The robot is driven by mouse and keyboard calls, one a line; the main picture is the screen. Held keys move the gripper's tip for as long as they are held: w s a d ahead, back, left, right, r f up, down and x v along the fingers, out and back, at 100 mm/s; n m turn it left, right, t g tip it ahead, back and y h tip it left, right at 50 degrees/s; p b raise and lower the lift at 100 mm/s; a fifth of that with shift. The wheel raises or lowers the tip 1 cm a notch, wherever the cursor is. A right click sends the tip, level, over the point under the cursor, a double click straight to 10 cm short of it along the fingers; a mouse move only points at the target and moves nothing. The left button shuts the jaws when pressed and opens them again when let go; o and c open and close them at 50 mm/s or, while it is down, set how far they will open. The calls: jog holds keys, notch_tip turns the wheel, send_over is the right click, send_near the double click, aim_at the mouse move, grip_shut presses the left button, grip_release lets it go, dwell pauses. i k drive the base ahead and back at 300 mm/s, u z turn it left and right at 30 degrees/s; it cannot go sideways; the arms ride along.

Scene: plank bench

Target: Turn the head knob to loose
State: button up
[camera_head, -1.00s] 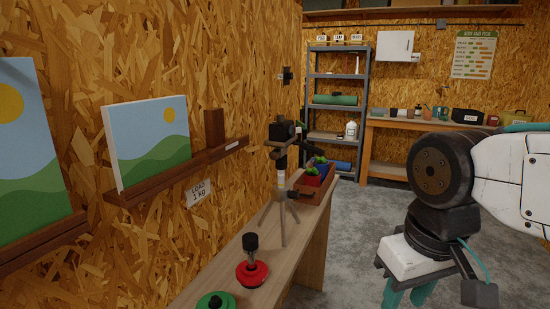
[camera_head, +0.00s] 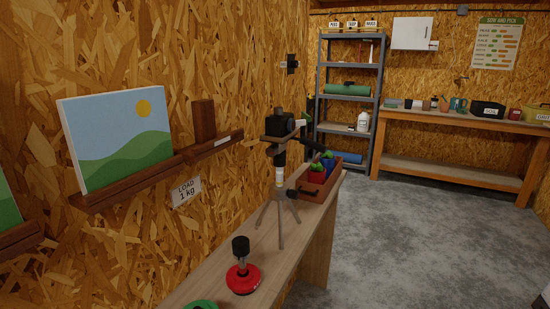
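A small tripod (camera_head: 279,210) stands upright on the narrow plank bench (camera_head: 215,271) along the left wall. A dark camera-like block (camera_head: 284,122) sits on its head. Under the block is the tripod head (camera_head: 279,150), with a dark handle (camera_head: 313,147) sticking out to the right. The head knob is too small to tell apart from the other dark parts, so its setting cannot be read. My gripper is not in view.
A reddish-brown crate (camera_head: 325,179) with colourful items stands just behind the tripod. A red-based black knob-like object (camera_head: 242,275) and a green disc (camera_head: 202,305) are nearer. Shelves with a picture (camera_head: 117,137) jut from the wall. Concrete floor (camera_head: 410,235) is clear at right.

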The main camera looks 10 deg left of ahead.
aim_at(270, 151)
jog(key=k, duration=0.5)
jog(key=u, duration=0.75)
jog(key=i, duration=0.5)
